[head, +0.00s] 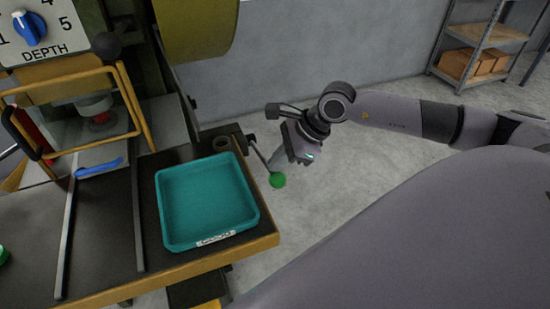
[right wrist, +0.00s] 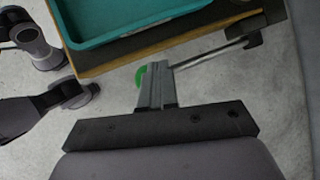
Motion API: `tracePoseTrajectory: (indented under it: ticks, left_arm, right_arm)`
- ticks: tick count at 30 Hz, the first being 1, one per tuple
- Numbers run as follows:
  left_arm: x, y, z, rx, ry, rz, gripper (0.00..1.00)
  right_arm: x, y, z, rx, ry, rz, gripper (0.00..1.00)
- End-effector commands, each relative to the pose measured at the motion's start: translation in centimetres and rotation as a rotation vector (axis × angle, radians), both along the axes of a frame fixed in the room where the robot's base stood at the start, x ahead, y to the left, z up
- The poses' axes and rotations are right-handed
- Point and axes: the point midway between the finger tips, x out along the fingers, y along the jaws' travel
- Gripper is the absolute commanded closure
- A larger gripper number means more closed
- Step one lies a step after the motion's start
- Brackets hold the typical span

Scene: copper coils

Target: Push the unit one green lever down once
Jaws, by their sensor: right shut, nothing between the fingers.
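The green lever knob (head: 278,180) sits at the end of a thin metal rod at the right side of the machine table, beside the teal tray. The rod slopes down from a dark pivot (head: 250,138). My right gripper (head: 278,162) is shut and empty, with its fingertips just above the knob in the head view. In the right wrist view the shut fingers (right wrist: 156,82) partly hide the green knob (right wrist: 141,75). I cannot tell whether they touch it. No unit number shows on the lever. My left gripper is not in view.
The teal tray (head: 207,203) lies on the dark table with a wooden edge (head: 215,262). A yellow guard frame (head: 128,95) and a DEPTH dial (head: 29,28) are at left. Another green thing (head: 3,254) is at the left edge. The floor right of the table is clear.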

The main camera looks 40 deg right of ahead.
Motion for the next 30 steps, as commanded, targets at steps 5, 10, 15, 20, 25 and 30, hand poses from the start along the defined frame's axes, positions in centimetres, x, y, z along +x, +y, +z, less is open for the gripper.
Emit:
tracePoseTrajectory:
  ticks: [5, 10, 15, 20, 25, 30]
  left_arm:
    - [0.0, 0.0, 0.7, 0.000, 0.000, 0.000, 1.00]
    - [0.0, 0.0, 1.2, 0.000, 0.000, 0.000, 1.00]
    - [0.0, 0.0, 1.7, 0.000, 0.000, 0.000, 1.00]
    - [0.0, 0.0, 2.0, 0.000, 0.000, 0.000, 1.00]
    - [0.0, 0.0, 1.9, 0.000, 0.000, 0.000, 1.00]
    - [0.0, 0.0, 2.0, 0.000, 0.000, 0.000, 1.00]
  right_arm:
    - [0.4, -0.1, 1.2, -0.002, 0.001, 0.000, 1.00]
    - [0.7, -0.2, 2.1, -0.001, 0.001, -0.001, 1.00]
    - [1.1, -0.3, 3.1, -0.001, 0.000, -0.002, 1.00]
    - [1.3, -0.3, 3.7, 0.001, -0.001, 0.000, 1.00]
    - [1.4, -0.3, 3.7, 0.001, -0.001, 0.000, 1.00]
    - [1.4, -0.3, 3.8, 0.000, -0.002, -0.001, 1.00]
